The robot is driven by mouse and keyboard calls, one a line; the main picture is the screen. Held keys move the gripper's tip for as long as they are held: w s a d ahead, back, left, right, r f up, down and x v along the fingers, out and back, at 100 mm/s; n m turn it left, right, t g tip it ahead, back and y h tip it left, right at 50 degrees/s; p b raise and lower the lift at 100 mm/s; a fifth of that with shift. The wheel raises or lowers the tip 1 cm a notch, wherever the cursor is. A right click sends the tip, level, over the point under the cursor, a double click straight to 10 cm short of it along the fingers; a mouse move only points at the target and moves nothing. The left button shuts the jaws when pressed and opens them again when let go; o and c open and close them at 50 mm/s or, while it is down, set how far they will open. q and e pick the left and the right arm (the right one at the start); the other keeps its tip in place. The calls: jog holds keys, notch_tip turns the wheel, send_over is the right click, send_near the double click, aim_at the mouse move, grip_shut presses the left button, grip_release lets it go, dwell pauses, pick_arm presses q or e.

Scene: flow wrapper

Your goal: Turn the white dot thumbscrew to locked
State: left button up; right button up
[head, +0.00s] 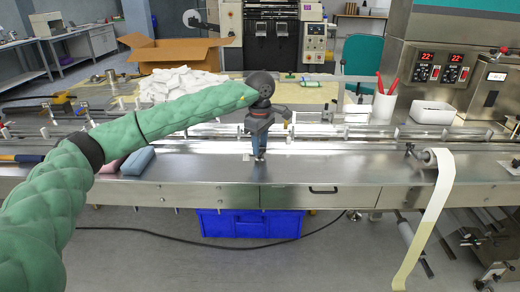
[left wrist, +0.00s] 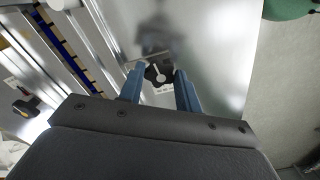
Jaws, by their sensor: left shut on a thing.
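The thumbscrew (left wrist: 152,73) is a small dark knob with pale marks on it, between my left fingertips in the left wrist view. My left gripper (left wrist: 160,76) has its two blue fingers on either side of the knob and is shut on it. In the head view my left gripper (head: 259,153) points straight down at the steel machine deck (head: 330,169), near the deck's middle. The fingers hide the knob there. I cannot read the lock marking beside it. My right gripper is in neither view.
A blue block (head: 138,160) lies on the deck to the left, beside my arm. A roller with a pale film strip (head: 437,190) stands at the right. Another dark knob (left wrist: 26,107) shows at the left in the wrist view. The deck right of the gripper is clear.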

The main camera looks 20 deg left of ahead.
pick_arm(q)
jog(key=shift+m+b, duration=0.3)
jog(key=shift+m, duration=0.2)
jog(key=shift+r, duration=0.1)
jog(key=o, duration=1)
